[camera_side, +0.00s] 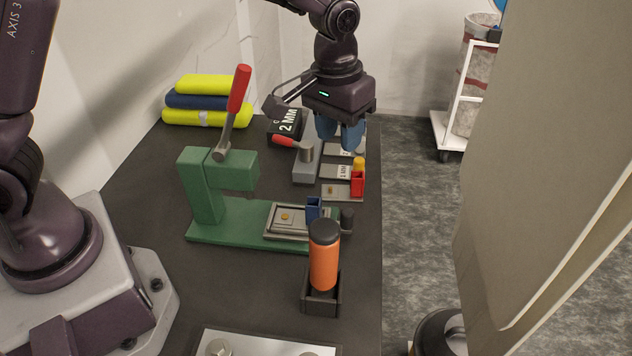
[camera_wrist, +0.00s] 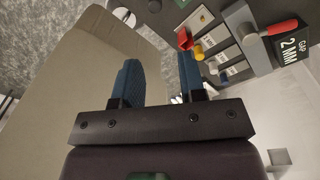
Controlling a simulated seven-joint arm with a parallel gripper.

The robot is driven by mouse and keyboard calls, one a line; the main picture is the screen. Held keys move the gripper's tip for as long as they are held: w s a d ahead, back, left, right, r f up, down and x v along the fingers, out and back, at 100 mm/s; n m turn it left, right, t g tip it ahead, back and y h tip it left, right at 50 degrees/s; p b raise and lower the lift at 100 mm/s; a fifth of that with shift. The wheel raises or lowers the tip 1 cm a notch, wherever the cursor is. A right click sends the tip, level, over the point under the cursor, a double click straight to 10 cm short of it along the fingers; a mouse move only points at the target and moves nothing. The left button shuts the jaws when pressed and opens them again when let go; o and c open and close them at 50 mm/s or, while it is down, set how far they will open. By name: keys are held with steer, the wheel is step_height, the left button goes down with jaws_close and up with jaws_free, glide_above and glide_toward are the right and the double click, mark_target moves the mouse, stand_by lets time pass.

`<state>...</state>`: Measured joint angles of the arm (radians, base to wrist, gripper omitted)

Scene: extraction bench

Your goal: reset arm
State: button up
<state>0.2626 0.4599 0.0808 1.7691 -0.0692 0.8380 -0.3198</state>
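My gripper (camera_side: 340,143) hangs above the far right part of the dark bench, its two blue fingers pointing down. In the wrist view the fingers (camera_wrist: 160,75) stand apart with nothing between them. It is open and empty, over or behind the small grey plates; its exact height is hard to tell. The wrist view looks past the fingers at the bench edge, with the bench items at upper right.
A green lever press (camera_side: 205,190) with a red handle stands mid-bench. An orange bottle (camera_side: 324,262) stands in a dark holder in front. A red-handled grey clamp (camera_side: 307,160), a "2 MM" block (camera_side: 285,125) and a red-yellow piece (camera_side: 358,180) lie near my gripper. Folded towels (camera_side: 208,100) lie behind.

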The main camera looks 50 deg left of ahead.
steer(key=s+a+r+t, duration=0.2)
steer(key=s+a+r, duration=0.3)
steer(key=s+r, duration=0.5)
steer(key=s+a+r+m+t, duration=0.1)
steer(key=s, duration=0.5)
steer(key=s+a+r+m+t, duration=0.1)
steer(key=s+a+r, duration=0.1)
steer(key=s, duration=0.4)
steer(key=shift+a+r+t, duration=0.25)
steer(key=shift+a+t, duration=0.05)
stand_by(0.3)
